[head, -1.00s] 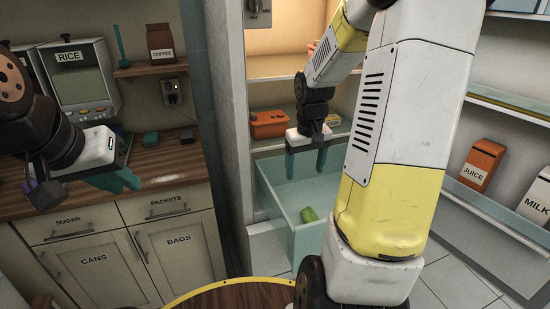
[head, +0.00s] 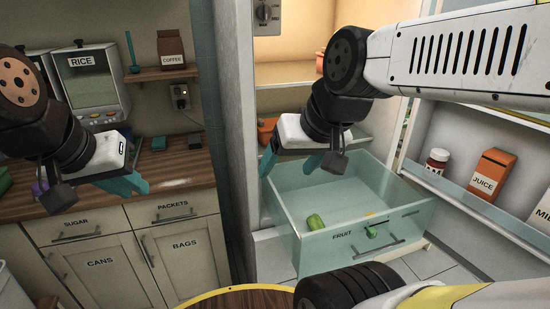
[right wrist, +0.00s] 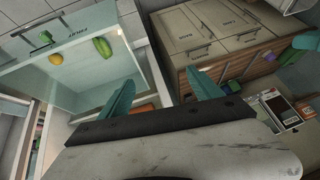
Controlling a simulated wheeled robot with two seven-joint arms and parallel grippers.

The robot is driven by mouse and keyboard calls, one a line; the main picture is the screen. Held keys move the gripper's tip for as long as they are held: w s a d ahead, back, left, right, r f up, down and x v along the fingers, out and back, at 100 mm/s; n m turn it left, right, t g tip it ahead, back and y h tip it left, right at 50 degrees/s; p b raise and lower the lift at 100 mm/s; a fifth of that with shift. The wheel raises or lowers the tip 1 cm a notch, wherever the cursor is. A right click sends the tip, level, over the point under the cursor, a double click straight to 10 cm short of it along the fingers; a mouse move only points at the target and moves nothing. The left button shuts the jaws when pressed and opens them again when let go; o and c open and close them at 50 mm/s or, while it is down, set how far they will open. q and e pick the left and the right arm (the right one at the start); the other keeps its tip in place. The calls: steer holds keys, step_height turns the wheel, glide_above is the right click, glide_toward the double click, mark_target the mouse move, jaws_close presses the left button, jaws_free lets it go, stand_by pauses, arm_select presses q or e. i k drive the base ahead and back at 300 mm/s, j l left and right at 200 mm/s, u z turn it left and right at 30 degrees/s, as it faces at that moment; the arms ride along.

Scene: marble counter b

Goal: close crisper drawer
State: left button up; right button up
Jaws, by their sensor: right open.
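The crisper drawer (head: 310,255), clear teal with a FRUIT label and a bar handle (head: 385,248) on its front, is pulled out of the fridge. A green vegetable (head: 315,222) lies inside, with a small yellow item (right wrist: 55,59) and another green item (head: 371,232) near the front panel. My right gripper (head: 300,165) is open and empty, above the drawer's back left part in the head view. In the right wrist view its fingers (right wrist: 160,92) are apart, with the drawer to their left. My left gripper (head: 125,186) hangs over the wooden counter; its finger gap is unclear.
The open fridge door (head: 470,195) at right holds a juice carton (head: 492,173) and a jar (head: 436,162). An orange container (head: 267,131) sits on the shelf above the drawer. Cabinets (head: 150,250) stand at left, and a round wooden top (head: 235,300) is at the bottom.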

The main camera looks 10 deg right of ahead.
mark_target(402, 225)
steer(key=z, duration=1.65)
steer(key=k, duration=0.35)
